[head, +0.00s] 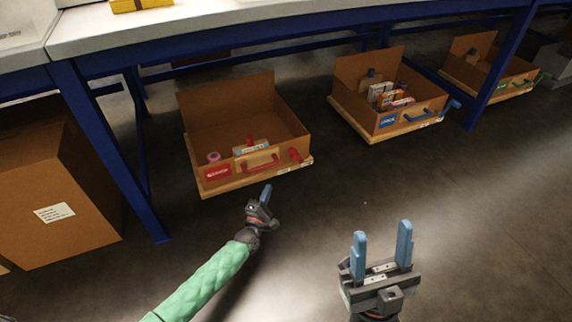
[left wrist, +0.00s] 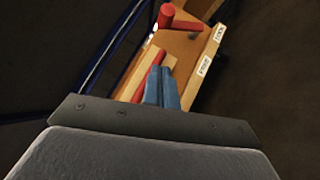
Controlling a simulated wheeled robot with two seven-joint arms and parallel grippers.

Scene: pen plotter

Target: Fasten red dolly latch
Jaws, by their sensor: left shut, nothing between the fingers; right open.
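The red dolly (head: 206,191) is a wooden base under the bench, carrying an open brown box with a red label and a red handle (head: 260,163). Its red latch (head: 296,155) is at the front right corner. In the left wrist view the latch (left wrist: 182,23) is a round red post with a bar whose free end points toward the upper of two white labels. My left gripper (head: 267,190) is shut and empty, in front of and below the dolly, apart from the latch. Its blue fingers (left wrist: 162,88) overlap the handle in the wrist view. My right gripper (head: 382,232) is open and empty, further right.
A dolly with a blue handle (head: 417,114) and one with green parts (head: 515,86) stand further right under the bench. A blue bench leg (head: 110,150) and a large cardboard box (head: 85,220) are at left. The floor in front is clear.

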